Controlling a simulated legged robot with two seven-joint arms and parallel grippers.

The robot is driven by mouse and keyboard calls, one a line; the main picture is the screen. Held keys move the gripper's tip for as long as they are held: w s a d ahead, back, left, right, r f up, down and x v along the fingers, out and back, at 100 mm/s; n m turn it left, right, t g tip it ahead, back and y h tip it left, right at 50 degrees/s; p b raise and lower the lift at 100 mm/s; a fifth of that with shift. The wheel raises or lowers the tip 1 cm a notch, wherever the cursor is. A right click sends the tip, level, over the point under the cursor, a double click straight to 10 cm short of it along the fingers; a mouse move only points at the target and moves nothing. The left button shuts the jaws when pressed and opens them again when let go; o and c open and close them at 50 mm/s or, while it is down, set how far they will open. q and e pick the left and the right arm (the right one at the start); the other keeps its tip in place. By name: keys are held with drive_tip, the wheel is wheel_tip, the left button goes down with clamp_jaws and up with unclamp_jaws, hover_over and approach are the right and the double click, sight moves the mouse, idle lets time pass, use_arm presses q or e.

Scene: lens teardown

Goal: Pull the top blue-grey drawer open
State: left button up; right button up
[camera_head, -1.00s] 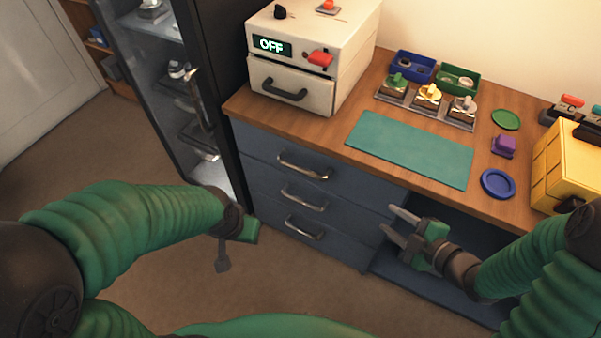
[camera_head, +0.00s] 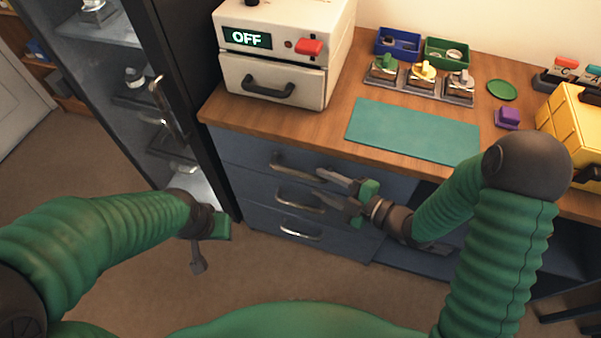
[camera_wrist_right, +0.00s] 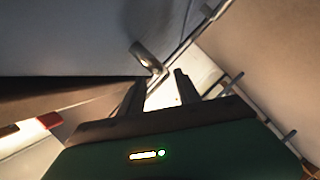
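The top blue-grey drawer (camera_head: 245,152) is shut under the wooden counter. Its metal handle (camera_head: 297,163) shows in the head view. My right gripper (camera_head: 318,183) is open and empty, in front of the drawers, with its fingertips just right of and slightly below that handle in the picture. Contact does not show. In the right wrist view, the two fingers (camera_wrist_right: 158,88) are apart, and a metal handle (camera_wrist_right: 147,57) lies just beyond them. My left gripper (camera_head: 198,258) hangs low at the left, away from the drawers; its finger opening cannot be made out.
Two more shut drawers with handles (camera_head: 300,196) (camera_head: 300,230) lie below. A dark glass-fronted cabinet (camera_head: 165,60) stands close on the left. A white box reading OFF (camera_head: 275,75), a teal mat (camera_head: 412,131) and small parts are on the counter. An open bay is right of the drawers.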

sight(298, 176)
drive_tip(key=x, duration=0.5)
drive_tip(key=s+a+x, duration=0.1)
drive_tip(key=x, duration=0.1)
drive_tip(key=shift+w+a+r+b, duration=0.1)
drive_tip(key=shift+w+a+b, duration=0.1)
drive_tip(key=shift+b, duration=0.15)
drive_tip(key=shift+w+a, duration=0.25)
drive_tip(key=shift+w+d, duration=0.15)
drive_tip(key=shift+w, duration=0.05)
drive_tip(key=shift+d, duration=0.35)
drive_tip(key=shift+a, duration=0.5)
drive_tip(key=c, duration=0.7)
clamp_jaws()
use_arm(q)
drive_tip(key=shift+a+f, duration=0.65)
drive_tip(key=shift+f, duration=0.1)
use_arm(e)
drive_tip(key=shift+d, duration=0.15)
use_arm(q)
drive_tip(key=shift+a, duration=0.1)
use_arm(e)
drive_tip(key=shift+d+f, duration=0.15)
drive_tip(key=shift+f, duration=0.2)
